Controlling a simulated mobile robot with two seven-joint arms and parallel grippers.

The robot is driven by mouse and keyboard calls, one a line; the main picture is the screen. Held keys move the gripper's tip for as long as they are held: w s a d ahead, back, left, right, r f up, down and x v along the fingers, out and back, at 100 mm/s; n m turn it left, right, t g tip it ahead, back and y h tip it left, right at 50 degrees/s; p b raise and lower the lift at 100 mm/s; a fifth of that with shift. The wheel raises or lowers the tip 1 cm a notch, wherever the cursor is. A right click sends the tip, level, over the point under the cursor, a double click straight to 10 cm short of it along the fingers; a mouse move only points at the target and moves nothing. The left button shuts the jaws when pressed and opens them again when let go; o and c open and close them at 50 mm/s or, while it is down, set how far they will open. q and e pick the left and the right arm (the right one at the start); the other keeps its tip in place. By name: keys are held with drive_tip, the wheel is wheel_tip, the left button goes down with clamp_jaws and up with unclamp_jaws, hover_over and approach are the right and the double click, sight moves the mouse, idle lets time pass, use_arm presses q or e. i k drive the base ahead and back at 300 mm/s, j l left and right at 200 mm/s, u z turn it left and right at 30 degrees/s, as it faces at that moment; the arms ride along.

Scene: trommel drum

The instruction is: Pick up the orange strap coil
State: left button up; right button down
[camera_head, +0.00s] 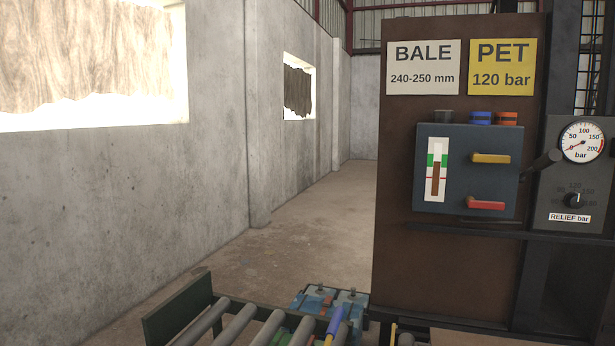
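The orange strap coil (506,119) sits on top of a dark blue-grey control box (427,170), at the right end of a row of coils. It has a dark band around its middle. A blue coil (480,118) stands just to its left, and a dark grey one (443,116) stands farther left. Neither of my grippers is in view, so I cannot see their state.
The box has a yellow lever (491,158), a red lever (487,204) and a level gauge (436,170). A pressure gauge (582,141) stands to the right. A roller conveyor (236,328) and a blue bale (343,300) are below. The floor at left centre is clear.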

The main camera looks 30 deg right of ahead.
sight(500, 118)
drive_tip(key=z, duration=1.9)
